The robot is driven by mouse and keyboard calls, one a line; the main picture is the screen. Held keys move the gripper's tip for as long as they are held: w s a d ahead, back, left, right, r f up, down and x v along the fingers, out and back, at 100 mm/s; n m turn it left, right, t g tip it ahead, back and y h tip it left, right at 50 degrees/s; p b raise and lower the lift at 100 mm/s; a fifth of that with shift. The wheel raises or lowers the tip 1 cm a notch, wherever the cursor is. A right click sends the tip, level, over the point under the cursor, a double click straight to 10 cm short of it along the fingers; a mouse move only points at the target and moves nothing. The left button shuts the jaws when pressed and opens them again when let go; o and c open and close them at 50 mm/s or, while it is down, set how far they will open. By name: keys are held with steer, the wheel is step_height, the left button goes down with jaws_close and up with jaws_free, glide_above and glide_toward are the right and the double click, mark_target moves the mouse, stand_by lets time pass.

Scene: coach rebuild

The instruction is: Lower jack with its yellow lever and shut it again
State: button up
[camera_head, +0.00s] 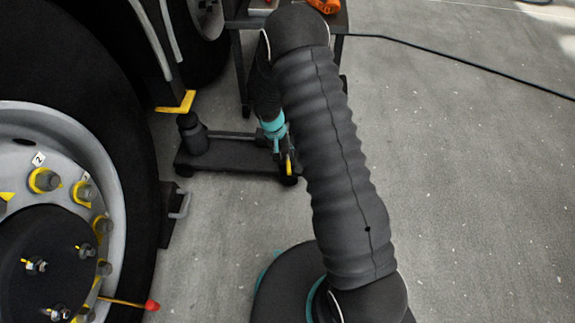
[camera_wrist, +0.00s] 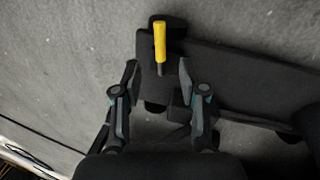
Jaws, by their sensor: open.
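The jack (camera_head: 234,153) is a low dark body on the floor beside the big wheel, with a short dark post (camera_head: 193,135) at its left end. Its yellow lever (camera_head: 289,166) sits at the right end, partly hidden by my arm. In the wrist view the yellow lever (camera_wrist: 160,40) stands out from the jack body (camera_wrist: 240,80), ahead of my gripper (camera_wrist: 157,75) and roughly centred between the fingertips. My gripper is open and empty. Whether a fingertip touches the jack cannot be told.
A large wheel (camera_head: 60,130) with yellow-marked nuts fills the left. A yellow bracket (camera_head: 177,103) hangs above the jack's post. A dark table (camera_head: 240,60) stands behind. A black cable (camera_head: 450,58) crosses the floor at right, which is otherwise clear.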

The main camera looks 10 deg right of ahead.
mark_target(288, 167)
steer(key=f, duration=0.3)
steer(key=d+f, duration=0.1)
steer(key=f, duration=0.3)
steer(key=shift+s+d+b, duration=0.15)
steer(key=shift+d+b, duration=0.05)
steer(key=shift+b, duration=0.1)
jaws_close()
